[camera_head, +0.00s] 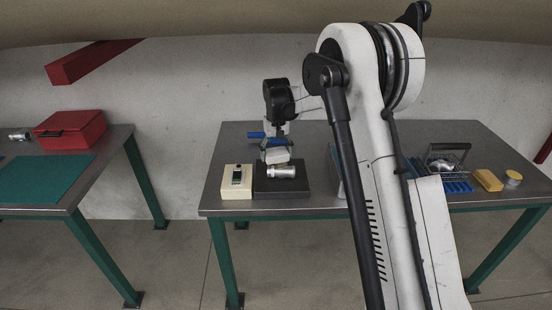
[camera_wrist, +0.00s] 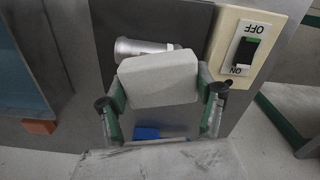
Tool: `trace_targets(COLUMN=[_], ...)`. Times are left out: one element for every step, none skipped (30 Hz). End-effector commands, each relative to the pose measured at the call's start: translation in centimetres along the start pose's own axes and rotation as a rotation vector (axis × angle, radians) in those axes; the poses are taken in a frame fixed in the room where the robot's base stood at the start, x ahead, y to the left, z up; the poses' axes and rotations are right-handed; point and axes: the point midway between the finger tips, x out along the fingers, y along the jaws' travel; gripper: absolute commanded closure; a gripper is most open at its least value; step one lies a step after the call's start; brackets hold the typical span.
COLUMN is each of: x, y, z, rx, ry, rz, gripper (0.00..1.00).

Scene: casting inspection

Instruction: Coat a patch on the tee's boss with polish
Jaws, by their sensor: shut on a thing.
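The tee (camera_head: 284,171) is a silvery metal fitting lying on a black plate (camera_head: 290,188) on the middle table. In the wrist view the tee (camera_wrist: 140,48) is partly hidden behind a pale grey block (camera_wrist: 158,82). My gripper (camera_wrist: 161,105) is shut on this block, one green-and-black finger on each side. In the head view my gripper (camera_head: 277,144) points down, with the block (camera_head: 277,155) just behind or above the tee. I cannot tell whether the block touches the tee. The boss cannot be made out, and no polish shows clearly.
A cream switch box (camera_head: 237,181) stands left of the plate. A blue-lined tray (camera_wrist: 22,75) lies on the plate's other side. A wire basket (camera_head: 444,165), yellow block (camera_head: 488,180) and small jar (camera_head: 512,179) are at right. The left table holds a red box (camera_head: 72,129) and green mat (camera_head: 45,179).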

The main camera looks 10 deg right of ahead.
Motion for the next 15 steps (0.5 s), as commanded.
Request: trace_targets(x=[-0.6,-0.9,-1.2,-1.5,-1.8,-2.1,-2.4,-2.7,-3.0,-3.3,-3.6,-3.9,-4.1,-4.3,-4.5], y=[-0.1,-0.1,-0.1,-0.1,-0.1,0.0,0.0,0.0,0.0,0.0,0.0,0.0,0.0,0.0,0.0], z=[0.0,0.0,0.0,0.0,0.0,0.0,0.0,0.0,0.0,0.0,0.0,0.0,0.0,0.0,0.0], rx=[-0.001,-0.001,-0.001,-0.001,-0.001,0.0,0.0,0.0,0.0,0.0,0.0,0.0,0.0,0.0,0.0], ry=[0.0,0.0,0.0,0.0,0.0,0.0,0.0,0.0,0.0,0.0,0.0,0.0,0.0,0.0,0.0], rz=[0.0,0.0,0.0,0.0,0.0,0.0,0.0,0.0,0.0,0.0,0.0,0.0,0.0,0.0,0.0], gripper=[0.67,0.67,0.67,0.67,0.67,0.67,0.67,0.67,0.67,0.67,0.67,0.67,0.67,0.67,0.67])
